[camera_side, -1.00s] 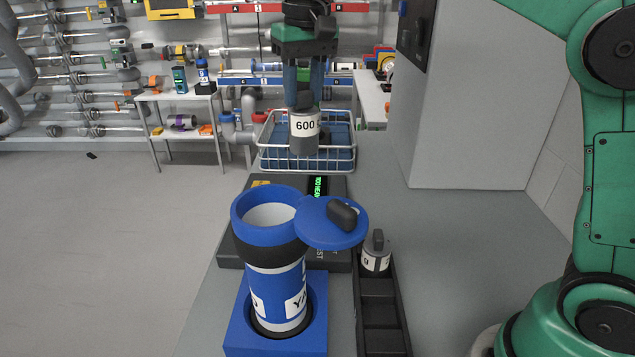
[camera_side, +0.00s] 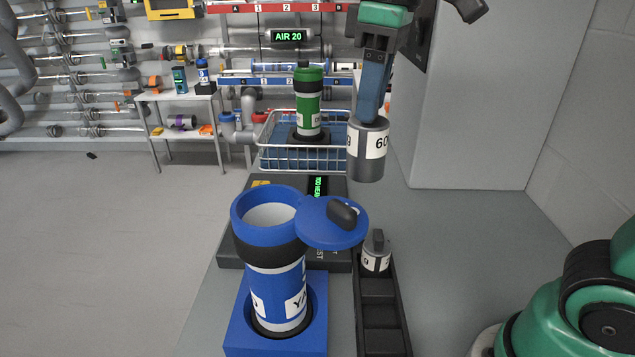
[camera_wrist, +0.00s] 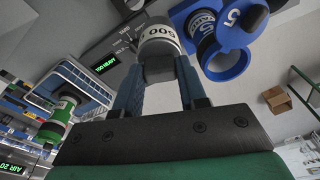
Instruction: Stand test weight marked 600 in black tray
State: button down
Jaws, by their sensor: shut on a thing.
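The grey test weight with a white band (camera_side: 368,155) hangs upright in the air. In the side view its label reads partly "60"; the wrist view also shows the weight (camera_wrist: 157,42). My gripper (camera_side: 370,112) is shut on the top of the weight, and its blue fingers grip it from above. The black tray (camera_side: 380,313) is a long narrow strip with several compartments, nearer the camera and lower than the weight. Another small weight (camera_side: 376,255) stands in its far compartment. The nearer compartments look empty.
A blue carrier tube (camera_side: 277,270) with its lid (camera_side: 332,222) swung open stands in a blue base left of the tray. A dark scale (camera_side: 240,250) showing "TOO HEAVY" lies behind. A green carrier (camera_side: 308,100) stands in the wire basket (camera_side: 275,155). A grey column (camera_side: 470,100) rises at right.

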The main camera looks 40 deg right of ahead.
jog(key=s+f+n, duration=0.2)
jog(key=s+n, duration=0.2)
jog(key=s, duration=0.2)
jog(key=f, duration=1.9)
jog(key=shift+a+f, duration=0.2)
jog(key=shift+a, duration=0.2)
jog(key=shift+f, duration=0.15)
jog(key=shift+c, duration=2.4)
grip_release()
notch_tip(320, 180, up, 12)
jog(key=d, duration=0.1)
jog(key=w+d+f+m+t, duration=0.1)
jog(key=w+f+m+t, duration=0.1)
jog(key=m, duration=0.1)
jog(key=w+d+f+m+t, duration=0.1)
jog(key=w+f+m+t, duration=0.1)
jog(key=m, duration=0.1)
jog(key=w+d+f+m+t, duration=0.1)
jog(key=w+f+m+t, duration=0.1)
jog(key=w+m, duration=0.1)
jog(key=shift+d+h, duration=0.25)
jog(key=shift+h, duration=0.05)
